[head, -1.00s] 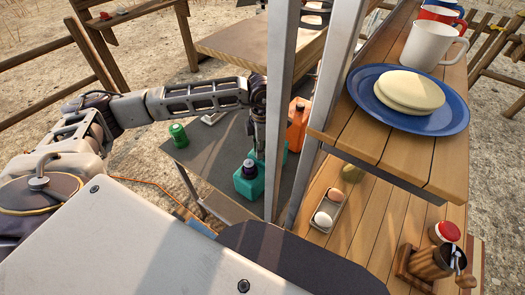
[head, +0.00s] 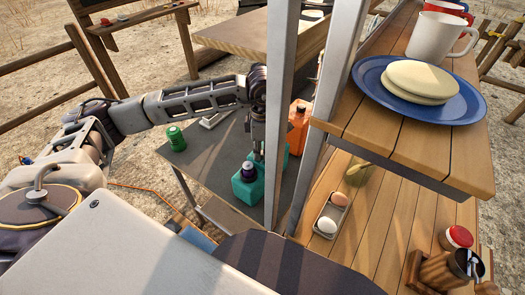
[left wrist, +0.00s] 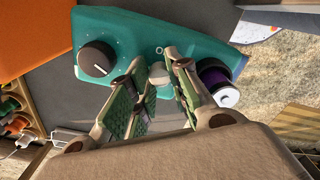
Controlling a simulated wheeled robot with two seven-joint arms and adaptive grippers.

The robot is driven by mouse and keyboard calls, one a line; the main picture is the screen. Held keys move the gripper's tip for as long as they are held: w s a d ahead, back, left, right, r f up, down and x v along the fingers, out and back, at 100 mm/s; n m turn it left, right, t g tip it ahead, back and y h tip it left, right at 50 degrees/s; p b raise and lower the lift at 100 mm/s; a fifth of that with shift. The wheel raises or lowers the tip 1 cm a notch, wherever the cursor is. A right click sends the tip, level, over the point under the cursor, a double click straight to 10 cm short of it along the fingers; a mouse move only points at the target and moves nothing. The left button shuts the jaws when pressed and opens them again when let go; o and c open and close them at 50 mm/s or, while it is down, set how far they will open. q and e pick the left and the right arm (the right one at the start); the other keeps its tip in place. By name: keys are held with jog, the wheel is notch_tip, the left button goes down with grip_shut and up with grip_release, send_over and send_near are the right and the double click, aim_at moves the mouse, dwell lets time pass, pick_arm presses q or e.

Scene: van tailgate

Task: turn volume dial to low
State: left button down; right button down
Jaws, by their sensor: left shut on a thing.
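A teal device (head: 247,188) stands on the dark table in the head view, and it also fills the top of the left wrist view (left wrist: 125,35). It has a black dial (left wrist: 97,58) with a white mark, and a small pale dial (left wrist: 159,76). I cannot read which one is the volume dial. My left gripper (head: 258,156) reaches down to the device. In the left wrist view its green-padded fingers (left wrist: 158,88) are closed around the small pale dial, partly hiding it. The black dial is clear of the fingers. My right gripper is not in view.
A purple-and-white spool-like thing (left wrist: 218,85) is close beside the right finger. A green can (head: 176,138) and an orange container (head: 298,127) stand nearby on the dark table (head: 205,160). A metal post (head: 280,110) and a wooden shelf (head: 430,155) with a blue plate (head: 466,108) stand to the right.

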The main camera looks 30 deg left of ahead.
aim_at(262, 153)
pick_arm(q)
jog(key=c, duration=1.3)
grip_release()
jog(key=shift+o, duration=0.2)
jog(key=shift+r, duration=0.15)
notch_tip(262, 153, up, 6)
jog(key=shift+r, duration=0.6)
